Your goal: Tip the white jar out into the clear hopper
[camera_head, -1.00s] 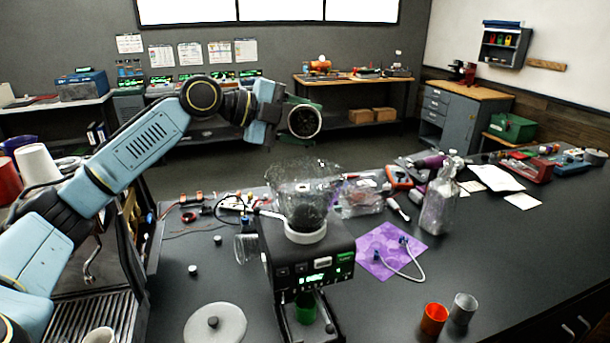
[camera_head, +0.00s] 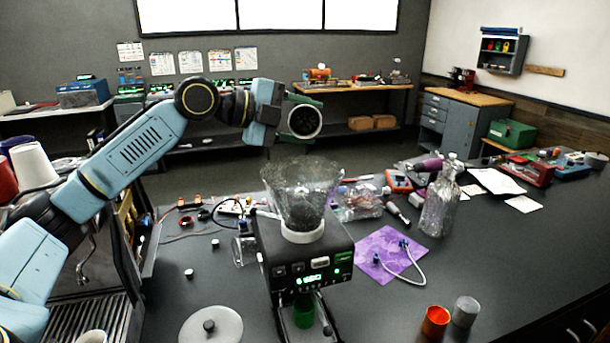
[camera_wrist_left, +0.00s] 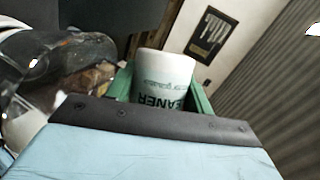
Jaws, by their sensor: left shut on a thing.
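My left gripper (camera_head: 298,118) has green fingers and is shut on the white jar (camera_head: 319,121). The jar is tipped on its side in the air, its round white-rimmed mouth facing my head camera and its inside dark. In the left wrist view the jar (camera_wrist_left: 163,80) shows green lettering between the green fingers. The clear hopper (camera_head: 300,188) stands upright on the black machine (camera_head: 310,254), below the jar and apart from it. Dark matter shows inside the hopper. The hopper also shows at the left of the wrist view (camera_wrist_left: 62,60). My right gripper is out of sight.
A grey round lid (camera_head: 222,330) lies at the front left. A purple mat (camera_head: 385,250) with a pale cable, a clear bottle (camera_head: 437,205), an orange cup (camera_head: 435,320) and a grey cup (camera_head: 465,311) stand to the right.

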